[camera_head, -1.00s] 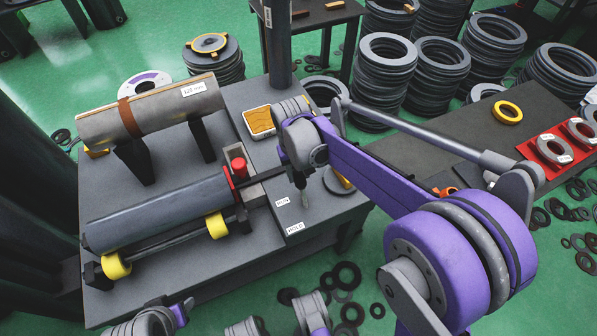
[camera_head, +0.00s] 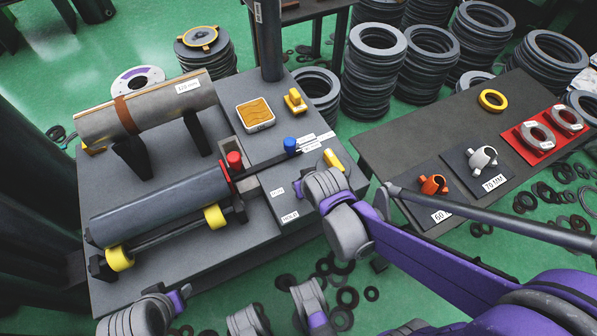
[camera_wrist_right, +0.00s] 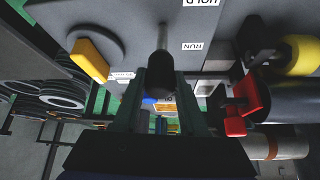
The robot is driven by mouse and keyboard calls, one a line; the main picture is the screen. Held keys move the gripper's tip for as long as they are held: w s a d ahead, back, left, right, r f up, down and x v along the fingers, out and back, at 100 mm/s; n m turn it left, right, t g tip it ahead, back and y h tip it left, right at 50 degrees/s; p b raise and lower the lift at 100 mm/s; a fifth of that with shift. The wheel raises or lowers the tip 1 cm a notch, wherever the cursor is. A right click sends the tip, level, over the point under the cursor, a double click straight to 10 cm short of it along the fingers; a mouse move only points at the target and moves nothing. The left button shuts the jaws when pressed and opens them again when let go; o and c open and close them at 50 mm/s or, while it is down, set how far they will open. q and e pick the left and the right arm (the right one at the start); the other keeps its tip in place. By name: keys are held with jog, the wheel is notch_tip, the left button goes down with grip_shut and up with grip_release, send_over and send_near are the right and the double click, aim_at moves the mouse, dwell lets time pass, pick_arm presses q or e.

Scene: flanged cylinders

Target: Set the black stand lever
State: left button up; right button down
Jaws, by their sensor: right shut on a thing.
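The black stand lever shows in the right wrist view as a metal rod with a black knob (camera_wrist_right: 160,80), beside the HOLD label (camera_wrist_right: 202,2) and RUN label (camera_wrist_right: 192,46). My right gripper (camera_wrist_right: 161,92) is shut on the knob, with a finger on each side. In the head view my right wrist hides the lever and the fingertips. The RUN label (camera_head: 278,192) and HOLD label (camera_head: 290,216) show just left of that wrist, on the grey stand (camera_head: 180,262). My left gripper is not clearly seen.
The stand also carries a red knob (camera_head: 235,160), a blue-knobbed lever (camera_head: 290,145), a yellow handle (camera_head: 333,159) and a dark cylinder (camera_head: 160,207). A side table (camera_head: 400,150) holds an orange part (camera_head: 433,186). Ring stacks (camera_head: 375,75) stand behind; loose rings lie on the floor.

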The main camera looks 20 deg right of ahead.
pick_arm(q)
jog(key=shift+w+f+b, duration=0.1)
jog(key=shift+f+b, duration=0.8)
jog(key=shift+f, duration=0.2)
pick_arm(e)
jog(key=shift+s+f+t, duration=0.35)
jog(key=shift+s+t, duration=0.5)
jog(key=shift+s, duration=0.1)
jog(key=shift+s+f+t, duration=0.3)
jog(key=shift+s+t, duration=0.55)
jog(key=shift+s, duration=0.05)
jog(key=shift+c, duration=2.2)
grip_release()
pick_arm(q)
jog(key=shift+r, duration=0.1)
pick_arm(e)
jog(key=shift+r, duration=0.1)
